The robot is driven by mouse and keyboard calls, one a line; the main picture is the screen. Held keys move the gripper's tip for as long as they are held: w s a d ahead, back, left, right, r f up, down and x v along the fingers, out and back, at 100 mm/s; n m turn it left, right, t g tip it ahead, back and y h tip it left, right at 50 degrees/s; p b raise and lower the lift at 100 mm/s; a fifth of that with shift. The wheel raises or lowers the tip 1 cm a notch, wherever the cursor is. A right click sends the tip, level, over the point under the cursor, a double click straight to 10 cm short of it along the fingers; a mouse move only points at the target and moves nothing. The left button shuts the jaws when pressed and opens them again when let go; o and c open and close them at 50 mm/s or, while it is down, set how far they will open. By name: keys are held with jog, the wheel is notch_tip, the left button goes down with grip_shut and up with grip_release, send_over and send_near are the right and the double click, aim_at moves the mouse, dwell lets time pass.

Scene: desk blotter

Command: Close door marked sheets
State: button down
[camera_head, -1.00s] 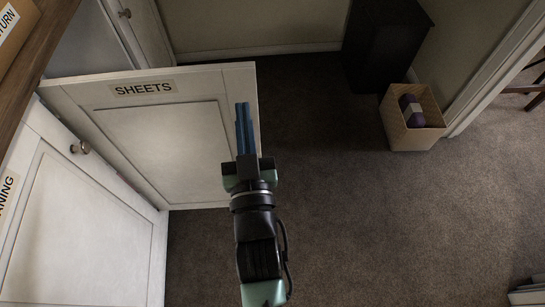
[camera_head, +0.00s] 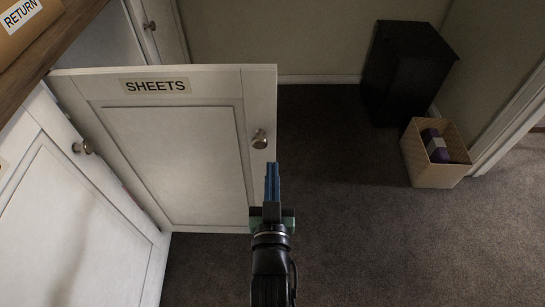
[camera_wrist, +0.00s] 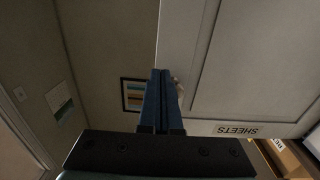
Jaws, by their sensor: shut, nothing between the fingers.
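The white door marked SHEETS (camera_head: 175,150) stands open, swung out from the cabinet on the left. Its label (camera_head: 155,86) is near its top edge. Its round metal knob (camera_head: 260,139) is near the free edge at the right. My gripper (camera_head: 272,168) is shut and empty, just below the knob in the head view, close to the door's free edge. I cannot tell whether it touches the door. In the wrist view the shut blue fingers (camera_wrist: 159,75) overlap the door's edge and partly hide the knob; the door (camera_wrist: 250,65) fills the right side.
A neighbouring cabinet door with a knob (camera_head: 83,147) is closed at the left. A wooden counter (camera_head: 50,50) with a box labelled RETURN (camera_head: 25,22) is above it. A black cabinet (camera_head: 405,70) and a basket (camera_head: 430,165) stand at the right. Carpet (camera_head: 370,245) is clear.

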aim_at(273, 144)
jog(key=shift+w+d+b, duration=0.1)
jog(key=shift+w+b, duration=0.75)
jog(key=shift+w, duration=1.7)
jog(key=shift+w, duration=0.1)
